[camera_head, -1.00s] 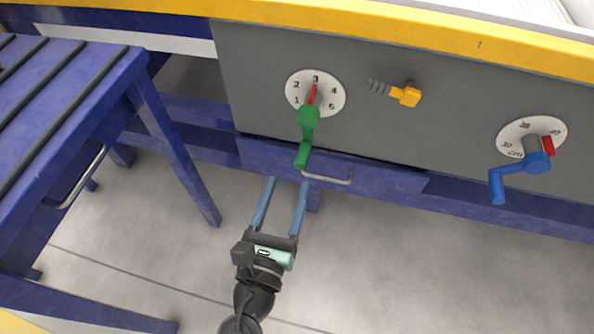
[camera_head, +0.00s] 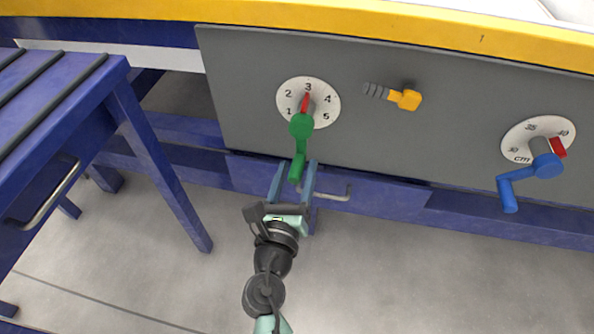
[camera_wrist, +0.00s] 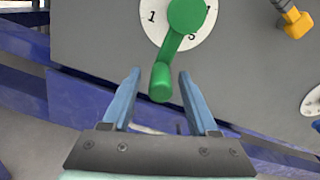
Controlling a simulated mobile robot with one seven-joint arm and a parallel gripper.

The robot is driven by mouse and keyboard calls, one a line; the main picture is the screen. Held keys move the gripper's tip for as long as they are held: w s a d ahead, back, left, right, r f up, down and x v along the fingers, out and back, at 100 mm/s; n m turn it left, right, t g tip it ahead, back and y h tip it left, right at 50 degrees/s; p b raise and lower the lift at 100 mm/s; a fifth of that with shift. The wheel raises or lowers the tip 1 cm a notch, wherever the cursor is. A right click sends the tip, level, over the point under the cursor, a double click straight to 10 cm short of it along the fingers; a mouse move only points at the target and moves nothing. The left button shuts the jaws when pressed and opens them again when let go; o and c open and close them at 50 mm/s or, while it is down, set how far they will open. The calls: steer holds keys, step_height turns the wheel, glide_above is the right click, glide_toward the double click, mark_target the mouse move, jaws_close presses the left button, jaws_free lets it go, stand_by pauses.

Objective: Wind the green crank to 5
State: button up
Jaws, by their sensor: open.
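The green crank (camera_head: 300,146) sits on a white dial (camera_head: 322,94) numbered 1 to 5, on a grey panel. Its handle hangs downward, and the red pointer (camera_head: 306,102) points close to 3. My gripper (camera_head: 295,168) is open just below the dial, with its fingers on either side of the handle's lower end. In the wrist view the green handle (camera_wrist: 161,80) stands between the two finger tips (camera_wrist: 160,74), with gaps on both sides. The crank's hub (camera_wrist: 187,15) covers part of the dial there.
A yellow handle (camera_head: 405,98) sticks out right of the dial. A blue crank (camera_head: 530,175) with its own dial is at the far right. A metal hook-shaped bar (camera_head: 335,195) lies below the panel. A blue table (camera_head: 120,100) stands at the left.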

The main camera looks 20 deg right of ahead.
steer(key=shift+w+d, duration=0.25)
steer(key=shift+w, duration=0.15)
steer(key=shift+c, duration=0.2)
jaws_close()
stand_by(1.1)
